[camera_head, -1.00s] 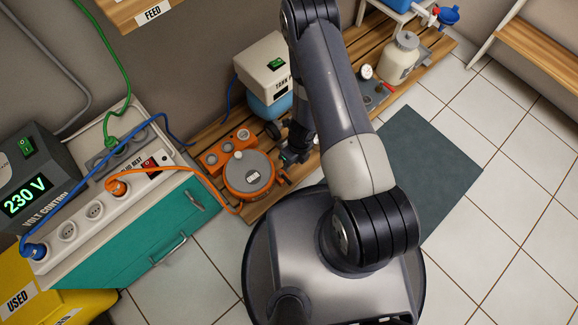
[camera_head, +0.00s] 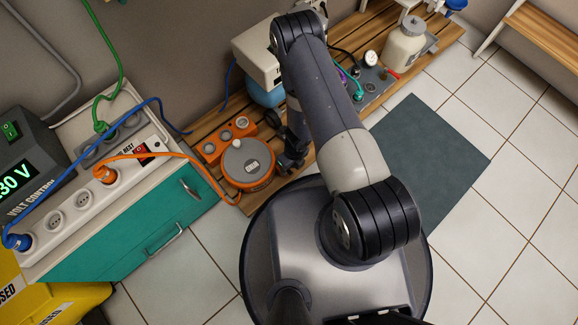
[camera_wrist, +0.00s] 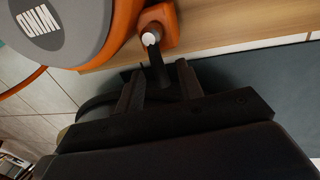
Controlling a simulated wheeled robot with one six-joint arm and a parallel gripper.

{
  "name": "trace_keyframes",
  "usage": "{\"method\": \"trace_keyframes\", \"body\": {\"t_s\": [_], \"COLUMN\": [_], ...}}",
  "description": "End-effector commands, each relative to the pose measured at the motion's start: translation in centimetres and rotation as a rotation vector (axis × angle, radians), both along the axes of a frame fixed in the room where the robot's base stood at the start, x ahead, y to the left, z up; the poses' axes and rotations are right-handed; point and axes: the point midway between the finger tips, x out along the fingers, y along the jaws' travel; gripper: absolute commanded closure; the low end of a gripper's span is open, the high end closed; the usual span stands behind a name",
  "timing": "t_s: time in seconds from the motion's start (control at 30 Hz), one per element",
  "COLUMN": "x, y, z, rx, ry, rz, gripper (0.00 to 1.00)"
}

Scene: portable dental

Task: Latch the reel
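The reel (camera_head: 247,165) is an orange drum with a grey lid and a pale knob, on the low wooden bench. In the wrist view its grey lid (camera_wrist: 62,25), marked WIND, fills the upper left. An orange bracket (camera_wrist: 160,24) at the reel's side carries a dark lever (camera_wrist: 158,68) with a white pin end. My gripper (camera_wrist: 157,74) is open, its two dark fingers apart on either side of the lever; I cannot tell whether either touches it. In the head view my gripper (camera_head: 288,162) is just right of the reel, partly hidden by my arm.
An orange socket block (camera_head: 228,140) sits behind the reel. A white-and-blue tank unit (camera_head: 257,62) stands behind my arm. An orange cable (camera_head: 192,160) runs from the power strip (camera_head: 85,205) to the reel. A teal cabinet (camera_head: 125,235) is at left; a dark mat (camera_head: 425,165) lies on the floor.

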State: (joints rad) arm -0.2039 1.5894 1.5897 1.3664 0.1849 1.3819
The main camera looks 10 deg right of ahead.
Motion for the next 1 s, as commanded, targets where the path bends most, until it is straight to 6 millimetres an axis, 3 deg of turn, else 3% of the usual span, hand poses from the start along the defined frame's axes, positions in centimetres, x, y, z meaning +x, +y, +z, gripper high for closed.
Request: {"method": "trace_keyframes", "body": {"t_s": [0.17, 0.6, 1.0], "x": [0.01, 0.01, 0.09], "y": [0.01, 0.01, -0.07], "z": [0.03, 0.05, 0.08], "rx": [0.000, 0.000, 0.000], "ry": [0.000, 0.000, 0.000], "rz": [0.000, 0.001, 0.028], "gripper": [0.64, 1.00, 1.00]}}
